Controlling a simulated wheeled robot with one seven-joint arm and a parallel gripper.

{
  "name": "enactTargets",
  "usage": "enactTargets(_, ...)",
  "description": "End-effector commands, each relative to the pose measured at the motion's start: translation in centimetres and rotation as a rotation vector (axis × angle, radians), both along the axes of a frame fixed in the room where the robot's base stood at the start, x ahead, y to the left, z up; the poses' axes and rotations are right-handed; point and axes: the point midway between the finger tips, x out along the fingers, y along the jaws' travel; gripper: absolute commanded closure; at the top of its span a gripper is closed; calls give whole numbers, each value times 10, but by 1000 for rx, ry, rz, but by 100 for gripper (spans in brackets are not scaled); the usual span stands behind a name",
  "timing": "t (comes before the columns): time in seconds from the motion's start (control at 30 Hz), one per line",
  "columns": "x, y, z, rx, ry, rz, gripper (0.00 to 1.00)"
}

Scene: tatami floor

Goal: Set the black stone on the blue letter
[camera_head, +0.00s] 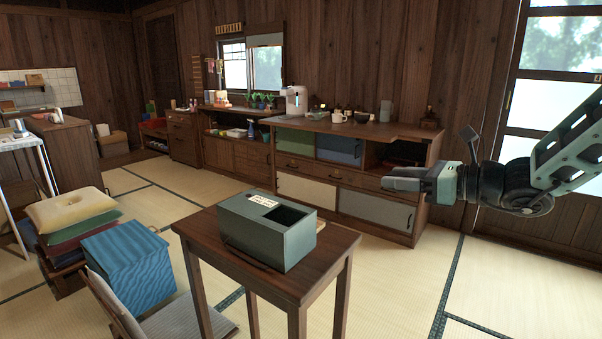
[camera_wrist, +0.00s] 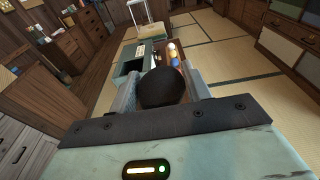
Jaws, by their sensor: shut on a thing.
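My gripper (camera_head: 392,178) is at the right in the head view, held up in the air to the right of the small wooden table. In the wrist view its two grey fingers are closed on a round black stone (camera_wrist: 163,88). The stone is hard to make out in the head view. I cannot clearly identify the blue letter in either view. A small blue patch (camera_wrist: 176,63) shows just beyond the stone in the wrist view, beside small orange and pale round things, but I cannot tell what it is.
A dark grey-green box (camera_head: 268,232) with an open slot stands on the small wooden table (camera_head: 328,248) and hides part of its top. A chair (camera_head: 175,320), a blue patterned cube (camera_head: 128,265) and stacked cushions are left of it. Long cabinets (camera_head: 380,150) stand behind.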

Motion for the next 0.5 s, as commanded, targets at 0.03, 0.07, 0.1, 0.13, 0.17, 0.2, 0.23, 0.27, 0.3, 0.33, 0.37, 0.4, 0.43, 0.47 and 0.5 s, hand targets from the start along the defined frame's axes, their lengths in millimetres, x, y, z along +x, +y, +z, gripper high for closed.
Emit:
enactTargets(0.03,1,-5,-7,3,6,-4,100)
enactTargets(0.07,1,-6,-10,3,6,-4,100)
enactTargets(0.1,2,-9,-14,2,5,-4,100)
enactTargets(0.13,2,-11,-17,3,6,-4,100)
enactTargets(0.17,2,-13,-21,2,6,-4,100)
enactTargets(0.2,2,-16,-26,2,5,-5,100)
enactTargets(0.23,2,-18,-29,2,5,-5,100)
enactTargets(0.27,2,-21,-34,3,7,-5,100)
enactTargets(0.3,2,-24,-39,3,6,-4,100)
enactTargets(0.33,2,-26,-43,3,7,-5,100)
enactTargets(0.37,2,-29,-49,4,7,-5,100)
enactTargets(0.4,2,-34,-55,4,7,-6,100)
enactTargets(0.43,2,-36,-61,4,9,-6,100)
enactTargets(0.47,1,-40,-67,3,8,-6,100)
enactTargets(0.5,1,-45,-75,5,8,-6,100)
